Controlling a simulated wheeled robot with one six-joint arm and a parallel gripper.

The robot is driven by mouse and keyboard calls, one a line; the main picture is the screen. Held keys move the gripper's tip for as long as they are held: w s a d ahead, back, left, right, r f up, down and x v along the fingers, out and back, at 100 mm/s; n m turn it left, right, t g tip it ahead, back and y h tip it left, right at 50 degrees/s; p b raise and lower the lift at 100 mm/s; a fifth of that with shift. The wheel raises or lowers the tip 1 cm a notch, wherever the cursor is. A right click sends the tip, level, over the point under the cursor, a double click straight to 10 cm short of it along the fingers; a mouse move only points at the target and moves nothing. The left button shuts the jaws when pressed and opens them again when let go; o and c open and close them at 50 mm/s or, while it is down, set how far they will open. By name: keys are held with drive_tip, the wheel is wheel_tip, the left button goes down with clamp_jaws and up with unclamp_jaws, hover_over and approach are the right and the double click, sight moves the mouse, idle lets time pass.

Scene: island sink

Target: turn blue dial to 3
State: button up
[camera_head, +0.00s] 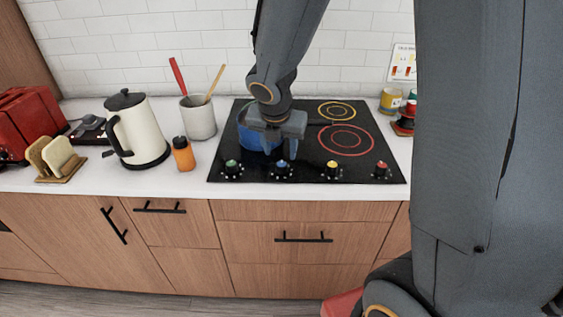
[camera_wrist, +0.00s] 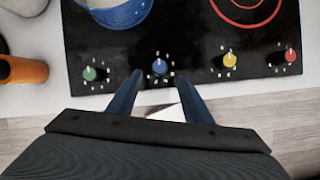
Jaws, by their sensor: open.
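The blue dial (camera_head: 282,169) is on the front strip of the black cooktop, second from the left. In the wrist view the blue dial (camera_wrist: 159,67) lies ahead of the fingertips, roughly centred between them, with small white marks around it. Its pointer and the numbers are too small to read surely. My gripper (camera_head: 280,152) is over the cooktop above the dial. In the wrist view my gripper (camera_wrist: 163,80) is open, its two fingers apart with nothing between them, and it does not appear to touch the dial.
A green dial (camera_wrist: 90,74), a yellow dial (camera_wrist: 230,60) and a red dial (camera_wrist: 291,56) share the strip. A blue pot (camera_head: 254,137) stands behind my gripper. An orange bottle (camera_head: 183,154) and a cream kettle (camera_head: 139,129) stand left of the cooktop (camera_head: 215,173).

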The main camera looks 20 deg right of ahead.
sight(282, 164)
drive_tip(key=b+x, duration=0.2)
drive_tip(key=x, duration=0.5)
drive_tip(key=shift+w+f, duration=0.1)
drive_tip(key=shift+f, duration=0.25)
drive_tip(key=c, duration=1.1)
